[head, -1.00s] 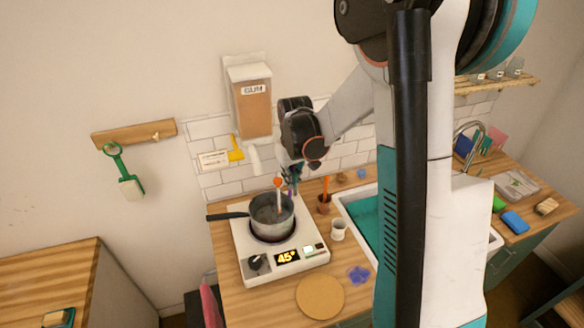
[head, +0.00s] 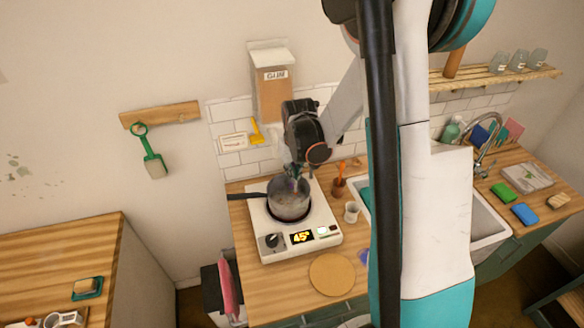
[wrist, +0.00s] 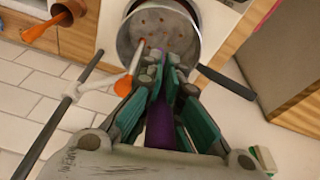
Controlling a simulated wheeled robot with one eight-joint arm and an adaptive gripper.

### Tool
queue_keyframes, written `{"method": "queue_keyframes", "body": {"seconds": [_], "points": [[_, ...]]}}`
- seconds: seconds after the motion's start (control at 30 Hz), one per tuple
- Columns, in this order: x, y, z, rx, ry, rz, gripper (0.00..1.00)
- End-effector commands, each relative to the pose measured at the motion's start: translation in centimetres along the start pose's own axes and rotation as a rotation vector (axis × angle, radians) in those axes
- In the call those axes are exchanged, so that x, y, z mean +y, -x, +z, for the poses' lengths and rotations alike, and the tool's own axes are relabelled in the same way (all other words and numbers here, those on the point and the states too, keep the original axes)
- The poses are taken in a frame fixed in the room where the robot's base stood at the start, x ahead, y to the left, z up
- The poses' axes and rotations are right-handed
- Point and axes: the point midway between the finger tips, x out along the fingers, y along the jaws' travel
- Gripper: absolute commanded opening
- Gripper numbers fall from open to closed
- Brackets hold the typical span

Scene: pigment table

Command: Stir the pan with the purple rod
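The grey saucepan (head: 291,207) sits on the white hotplate (head: 265,240), its dark handle pointing left in the head view. In the wrist view the pan (wrist: 127,42) is at the top, with several reddish-brown spots inside. My gripper (head: 291,181) is over the pan's mouth, pointing down. In the wrist view my gripper (wrist: 166,68) has its teal-padded fingers closed around the purple rod (wrist: 160,126). A white stick with orange parts (wrist: 131,72) leans at the pan's rim beside the fingers.
The hotplate display (head: 302,237) reads 45°. A small white cup (head: 352,212) and a brown pot with an orange tool (head: 339,187) stand right of the hotplate. A round cork mat (head: 331,274) lies in front. The GUM dispenser (head: 271,90) hangs on the wall behind.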

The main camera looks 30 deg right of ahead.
Motion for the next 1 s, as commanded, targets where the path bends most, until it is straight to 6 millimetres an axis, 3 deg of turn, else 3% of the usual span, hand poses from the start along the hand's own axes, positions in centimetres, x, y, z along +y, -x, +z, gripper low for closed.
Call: {"method": "queue_keyframes", "body": {"seconds": [0.27, 1.0], "points": [[-0.2, -1.8, 1.2, 0.0, 0.0, 0.0, 0.0], [-0.2, -7.3, 1.1, 0.0, 0.0, 0.0, 0.0]]}}
